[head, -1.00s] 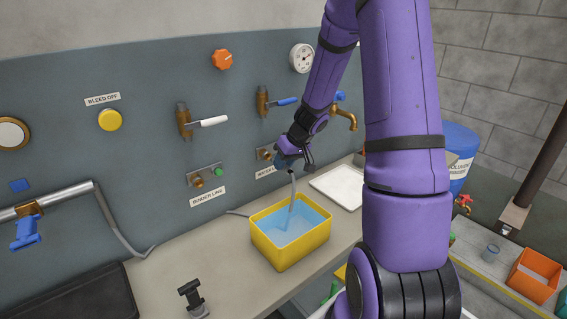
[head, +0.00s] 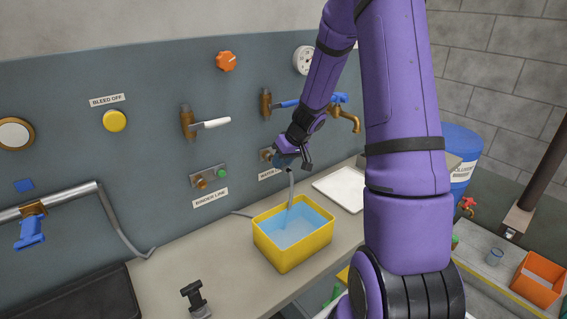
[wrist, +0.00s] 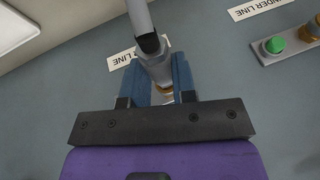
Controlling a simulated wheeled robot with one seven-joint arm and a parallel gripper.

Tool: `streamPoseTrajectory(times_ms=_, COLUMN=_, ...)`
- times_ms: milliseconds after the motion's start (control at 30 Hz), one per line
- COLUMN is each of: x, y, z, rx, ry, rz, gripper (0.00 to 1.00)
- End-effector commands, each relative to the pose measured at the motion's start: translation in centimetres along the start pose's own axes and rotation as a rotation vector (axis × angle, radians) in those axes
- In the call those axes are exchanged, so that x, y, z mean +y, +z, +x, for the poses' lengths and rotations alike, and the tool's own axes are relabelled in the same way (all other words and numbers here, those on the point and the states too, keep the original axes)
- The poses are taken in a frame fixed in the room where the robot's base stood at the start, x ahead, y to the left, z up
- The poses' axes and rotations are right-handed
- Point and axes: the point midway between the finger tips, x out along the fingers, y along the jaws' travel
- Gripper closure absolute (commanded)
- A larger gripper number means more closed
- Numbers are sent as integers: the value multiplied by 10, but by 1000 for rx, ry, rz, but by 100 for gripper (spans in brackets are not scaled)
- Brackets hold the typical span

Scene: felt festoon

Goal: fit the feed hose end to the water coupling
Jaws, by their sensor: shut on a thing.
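My gripper (head: 281,160) is shut on the grey feed hose (head: 291,190) close to the wall panel. The hose hangs down from the gripper into the yellow tub of blue water. In the wrist view the hose (wrist: 140,18) runs between the blue fingers of my gripper (wrist: 160,72). The brass water coupling (head: 266,154) is on the panel just left of the fingers, largely covered by them. Only a sliver of brass (wrist: 164,89) shows between the fingers in the wrist view. I cannot tell whether the hose end touches the coupling.
The yellow tub (head: 265,247) stands on the bench below my gripper, with a white tray (head: 339,188) to its right. The binder line fitting (head: 209,178) with a green button is left of the coupling. A blue-handled valve (head: 270,103) and a brass tap (head: 347,115) are above.

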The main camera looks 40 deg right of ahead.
Motion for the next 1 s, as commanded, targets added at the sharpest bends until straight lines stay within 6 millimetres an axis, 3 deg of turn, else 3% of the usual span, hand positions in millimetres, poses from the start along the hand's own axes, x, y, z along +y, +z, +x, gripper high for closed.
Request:
streamPoseTrajectory(times_ms=400, x=0, y=-10, z=4, rx=-1, ry=0, rz=-1, gripper=100)
streamPoseTrajectory(times_ms=433, x=0, y=-10, z=4, rx=-1, ry=0, rz=0, gripper=72)
streamPoseTrajectory(times_ms=567, x=0, y=-10, z=4, rx=0, ry=0, rz=0, gripper=45)
streamPoseTrajectory(times_ms=833, x=0, y=-10, z=4, rx=0, ry=0, rz=0, gripper=45)
streamPoseTrajectory(times_ms=1000, x=0, y=-10, z=-9, rx=2, ry=0, rz=0, gripper=45)
